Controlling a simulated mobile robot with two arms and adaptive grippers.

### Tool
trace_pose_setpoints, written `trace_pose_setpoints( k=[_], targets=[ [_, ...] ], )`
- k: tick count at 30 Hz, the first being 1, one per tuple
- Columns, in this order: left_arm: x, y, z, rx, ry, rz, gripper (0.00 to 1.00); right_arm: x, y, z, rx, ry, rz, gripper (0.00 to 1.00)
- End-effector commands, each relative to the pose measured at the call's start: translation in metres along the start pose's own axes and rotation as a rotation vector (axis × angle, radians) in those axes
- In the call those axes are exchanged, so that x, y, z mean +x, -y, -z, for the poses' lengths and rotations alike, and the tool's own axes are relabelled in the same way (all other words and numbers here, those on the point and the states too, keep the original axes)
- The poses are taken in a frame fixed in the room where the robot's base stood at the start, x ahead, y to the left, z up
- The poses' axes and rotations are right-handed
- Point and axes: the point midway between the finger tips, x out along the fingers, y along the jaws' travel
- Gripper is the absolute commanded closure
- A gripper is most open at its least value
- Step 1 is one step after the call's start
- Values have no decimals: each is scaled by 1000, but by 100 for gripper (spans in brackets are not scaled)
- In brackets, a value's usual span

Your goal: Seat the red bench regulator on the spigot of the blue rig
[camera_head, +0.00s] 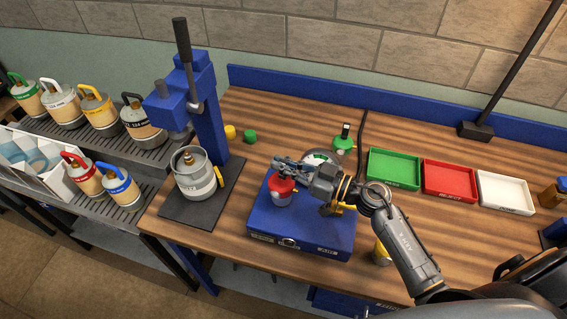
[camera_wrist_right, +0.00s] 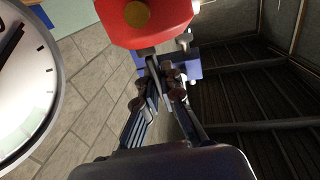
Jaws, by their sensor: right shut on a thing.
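The red bench regulator (camera_head: 281,189) is at my right gripper (camera_head: 284,172), over the left part of the blue rig (camera_head: 318,228). The gripper is shut on its upper part. In the right wrist view the red regulator (camera_wrist_right: 150,22) is at the top, beyond the linked fingers of my right gripper (camera_wrist_right: 165,65). A grey metal part shows below the red body in the head view. The spigot is hidden, so I cannot tell whether the regulator is seated on it. My left gripper is not in view.
A round dial (camera_head: 321,157) and a green-topped regulator (camera_head: 344,139) stand behind. Green (camera_head: 394,184), red (camera_head: 450,194) and white (camera_head: 505,204) trays lie right. A blue press (camera_head: 208,120) with a grey canister (camera_head: 194,183) stands left. A yellow item (camera_head: 381,254) is near the front edge.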

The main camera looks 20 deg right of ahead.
Motion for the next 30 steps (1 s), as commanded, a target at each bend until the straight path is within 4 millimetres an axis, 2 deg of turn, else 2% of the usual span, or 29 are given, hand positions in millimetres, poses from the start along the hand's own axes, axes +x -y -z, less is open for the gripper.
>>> trace_pose_setpoints(
  k=[1, 3, 5, 6, 17, 20, 30],
  targets=[
    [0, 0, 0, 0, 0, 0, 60, 0, 0, 1, -1, -2, 0, 100],
    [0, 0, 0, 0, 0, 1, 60, 0, 0, 1, -1, -2, 0, 82],
    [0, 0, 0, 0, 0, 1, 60, 0, 0, 1, -1, -2, 0, 70],
    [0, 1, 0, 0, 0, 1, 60, 0, 0, 1, -1, -2, 0, 68],
    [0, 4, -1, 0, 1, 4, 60, -6, 0, -1, 0, 3, -1, 68],
    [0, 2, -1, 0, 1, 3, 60, -18, 0, -2, 1, 4, -1, 68],
    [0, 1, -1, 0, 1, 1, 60, -89, 0, -1, 0, 4, 0, 68]
  ],
)
